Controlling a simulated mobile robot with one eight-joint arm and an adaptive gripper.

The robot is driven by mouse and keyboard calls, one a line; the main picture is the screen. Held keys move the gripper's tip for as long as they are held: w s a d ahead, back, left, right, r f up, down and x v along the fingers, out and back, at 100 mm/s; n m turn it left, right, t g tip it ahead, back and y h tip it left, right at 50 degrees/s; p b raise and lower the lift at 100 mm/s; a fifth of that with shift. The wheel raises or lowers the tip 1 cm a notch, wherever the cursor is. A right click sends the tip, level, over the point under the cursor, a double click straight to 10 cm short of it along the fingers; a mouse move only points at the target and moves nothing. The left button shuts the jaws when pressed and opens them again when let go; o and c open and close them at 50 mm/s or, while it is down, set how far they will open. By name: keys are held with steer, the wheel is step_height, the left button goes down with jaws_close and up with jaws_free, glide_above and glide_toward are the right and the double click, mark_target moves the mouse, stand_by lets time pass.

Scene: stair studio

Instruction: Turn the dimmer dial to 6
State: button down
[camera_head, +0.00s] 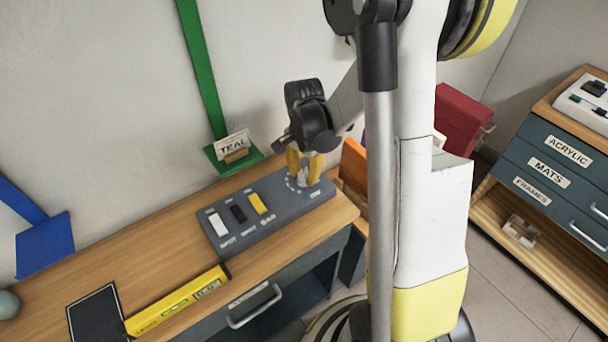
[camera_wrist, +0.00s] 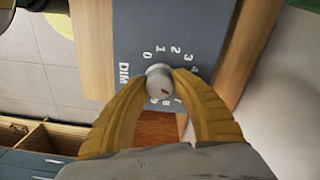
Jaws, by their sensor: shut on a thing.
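The grey dimmer panel (camera_head: 283,228) lies on the wooden bench top, and its dial end fills the upper wrist view (camera_wrist: 168,22). The round pale dial (camera_wrist: 159,78) stands on it inside a ring of white numbers, beside the word DIM. A small red mark shows on the dial's lower right part in the wrist view; which number it points at is unclear. My gripper (camera_head: 304,168) is above the panel's right end with its yellow fingers down. Its fingers are shut on the dial, one on each side, and hide some of the numbers.
White, black and yellow switches (camera_head: 238,213) sit on the panel left of the dial. A yellow spirit level (camera_head: 178,302) and a dark flat board (camera_head: 97,316) lie on the bench. A green holder with a TEAL card (camera_head: 234,143) stands behind. Drawers (camera_head: 555,165) are at right.

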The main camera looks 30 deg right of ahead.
mark_target(304, 173)
steer(key=c, duration=1)
jaws_free()
step_height(304, 173, up, 12)
steer(key=s+a+r+n+t, duration=0.3)
steer(key=s+a+n, duration=0.2)
steer(key=a+n, duration=0.1)
steer(key=s+a+r+n+t, duration=0.3)
steer(key=s+a+n+t, duration=0.1)
steer(key=a+n, duration=0.3)
steer(key=shift+s+a+n, duration=0.25)
steer(key=shift+s+n, duration=0.25)
steer(key=shift+s, duration=0.4)
